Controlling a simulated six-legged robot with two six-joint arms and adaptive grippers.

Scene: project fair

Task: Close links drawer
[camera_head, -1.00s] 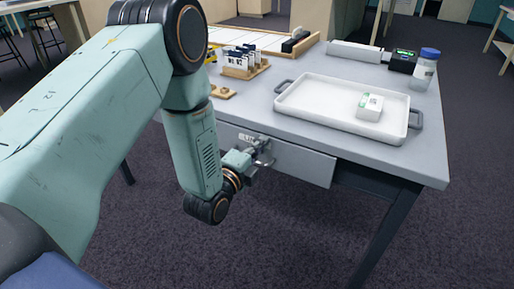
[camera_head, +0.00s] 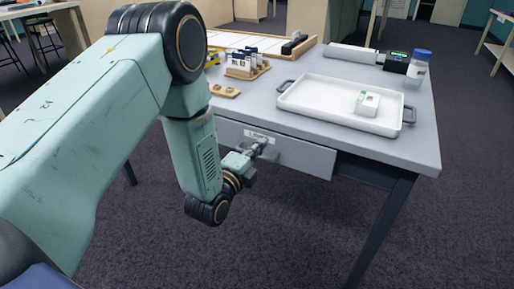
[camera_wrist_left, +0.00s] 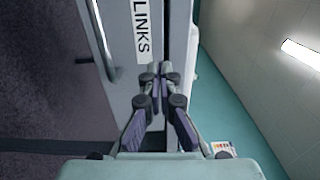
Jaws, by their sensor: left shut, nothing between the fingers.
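The links drawer (camera_head: 305,158) is under the front edge of the grey table. In the left wrist view its pale front (camera_wrist_left: 125,60) carries a label reading LINKS (camera_wrist_left: 142,32). In the head view the front lies close beneath the tabletop; I cannot tell whether a small gap is left. My left gripper (camera_head: 262,143) is at the front, by the label. Its fingers (camera_wrist_left: 160,72) are shut and empty, with the tips at or very near the front beside the label. Whether they touch is unclear. My right gripper is not in view.
On the tabletop (camera_head: 405,149) are a white tray (camera_head: 325,108) with a small box (camera_head: 367,103), a blue-lidded bottle (camera_head: 418,68), a black device (camera_head: 397,62) and a card rack (camera_head: 246,66). A table leg (camera_head: 385,230) stands at the right. Floor before the drawer is clear.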

